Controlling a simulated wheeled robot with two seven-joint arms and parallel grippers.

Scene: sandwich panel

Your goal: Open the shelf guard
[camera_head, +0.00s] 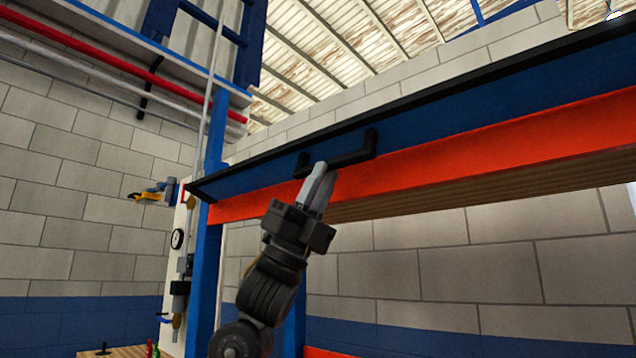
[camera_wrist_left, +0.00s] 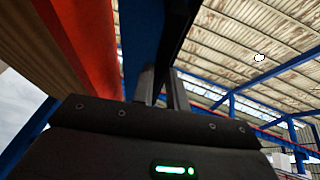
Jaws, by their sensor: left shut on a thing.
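The shelf guard (camera_head: 440,118) is a long blue panel with a black top edge, running across the upper right of the head view along the front of an orange shelf beam. A black bar handle (camera_head: 352,155) sticks out from its face. My left gripper (camera_head: 320,168) reaches up from below and is shut on the handle near its left end. In the left wrist view the guard (camera_wrist_left: 142,35) rises above the gripper (camera_wrist_left: 165,88), whose fingers stand close together. The fingertips' exact hold on the handle is partly hidden. My right gripper is in neither view.
The orange beam (camera_head: 500,140) lies just below the guard, with the shelf's wooden underside beneath it. A blue upright post (camera_head: 212,180) stands at the left. A board with a gauge (camera_head: 177,239) is beside it. Grey brick walls stand behind.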

